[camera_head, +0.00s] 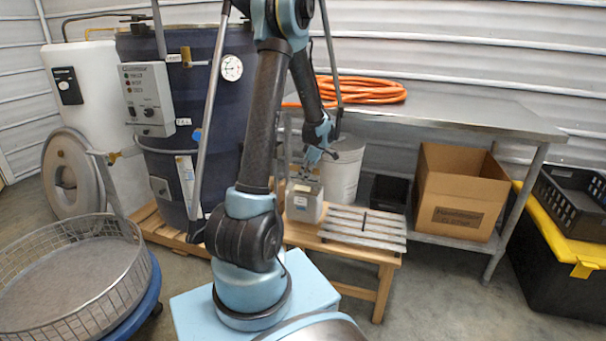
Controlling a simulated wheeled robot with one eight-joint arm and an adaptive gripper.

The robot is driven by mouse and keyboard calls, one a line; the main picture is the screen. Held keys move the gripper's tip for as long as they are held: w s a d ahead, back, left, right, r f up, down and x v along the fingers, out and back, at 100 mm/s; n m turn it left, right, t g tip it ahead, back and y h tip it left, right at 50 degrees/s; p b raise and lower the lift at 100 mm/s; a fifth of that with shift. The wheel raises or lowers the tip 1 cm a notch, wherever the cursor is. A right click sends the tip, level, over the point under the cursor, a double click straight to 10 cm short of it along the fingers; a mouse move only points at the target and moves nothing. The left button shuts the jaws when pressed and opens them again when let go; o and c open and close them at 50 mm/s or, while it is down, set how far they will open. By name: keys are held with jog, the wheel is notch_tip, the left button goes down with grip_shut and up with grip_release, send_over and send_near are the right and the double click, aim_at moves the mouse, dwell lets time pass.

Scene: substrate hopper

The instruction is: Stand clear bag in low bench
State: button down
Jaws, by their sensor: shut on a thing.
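The clear bag (304,205) is a small, pale, greyish block-shaped pack with a label on its front, in the middle of the head view. My gripper (307,176) reaches down from above and is shut on the top of the bag. The bag is upright over the left part of the low bench (365,224), a wooden frame with pale slats on top. Its lower edge appears at the level of the bench top; I cannot tell whether it touches. My arm hides part of the bench's left end.
A white bucket (343,170) stands behind the bag. A metal table (450,122) with a coiled orange hose (362,90) is behind, a cardboard box (459,195) on its lower shelf. A dark drum (190,100) stands left, a wire basket (70,275) front left. The right slats are mostly bare.

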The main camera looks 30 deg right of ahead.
aim_at(304, 193)
jog(key=shift+f, duration=1.95)
jog(key=c, duration=1.7)
grip_release()
